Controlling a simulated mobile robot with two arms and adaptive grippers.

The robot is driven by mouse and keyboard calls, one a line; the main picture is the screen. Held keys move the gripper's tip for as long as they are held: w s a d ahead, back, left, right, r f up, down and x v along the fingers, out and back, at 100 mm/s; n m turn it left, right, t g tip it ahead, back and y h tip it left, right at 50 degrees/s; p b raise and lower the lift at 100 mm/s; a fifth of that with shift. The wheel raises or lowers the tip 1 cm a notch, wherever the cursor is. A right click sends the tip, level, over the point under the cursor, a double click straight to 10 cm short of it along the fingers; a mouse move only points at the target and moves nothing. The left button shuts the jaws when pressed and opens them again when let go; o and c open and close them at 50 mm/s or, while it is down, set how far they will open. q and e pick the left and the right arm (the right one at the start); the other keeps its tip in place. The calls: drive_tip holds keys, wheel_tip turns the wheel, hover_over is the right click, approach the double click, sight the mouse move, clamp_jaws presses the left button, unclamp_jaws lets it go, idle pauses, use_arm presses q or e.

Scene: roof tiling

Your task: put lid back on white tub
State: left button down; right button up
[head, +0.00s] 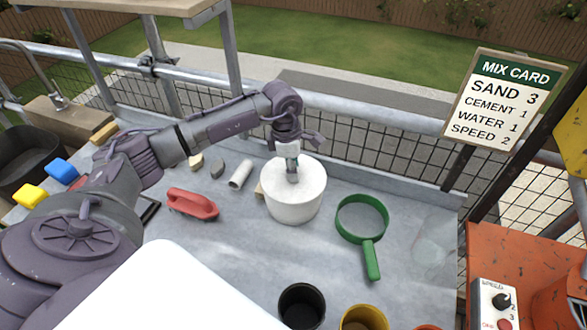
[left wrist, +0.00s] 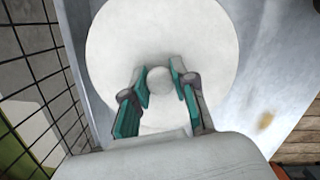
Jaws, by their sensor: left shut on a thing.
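The white tub (head: 293,209) stands upright on the grey metal bench in the middle of the head view. Its white lid (head: 309,173) lies level at the top of the tub, in line with the rim; I cannot tell if it is fully seated. My left gripper (head: 292,175) points straight down over the lid's middle. In the left wrist view the gripper (left wrist: 160,84) has its fingers on both sides of the round lid knob (left wrist: 159,79), shut on it. The lid (left wrist: 160,35) fills most of that view and hides the tub. My right gripper is not in view.
Right of the tub lies a green sieve (head: 362,219); left of it are a red float (head: 192,204) and a white cylinder (head: 241,174). A black cup (head: 301,306) and a yellow cup (head: 364,318) stand in front. Behind runs a mesh railing (head: 380,155).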

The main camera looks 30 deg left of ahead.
use_arm(q)
drive_tip(key=shift+c, duration=1.8)
unclamp_jaws()
drive_tip(key=shift+r, duration=0.1)
drive_tip(key=shift+r+p, duration=1.95)
drive_tip(key=shift+r, duration=1.4)
clamp_jaws()
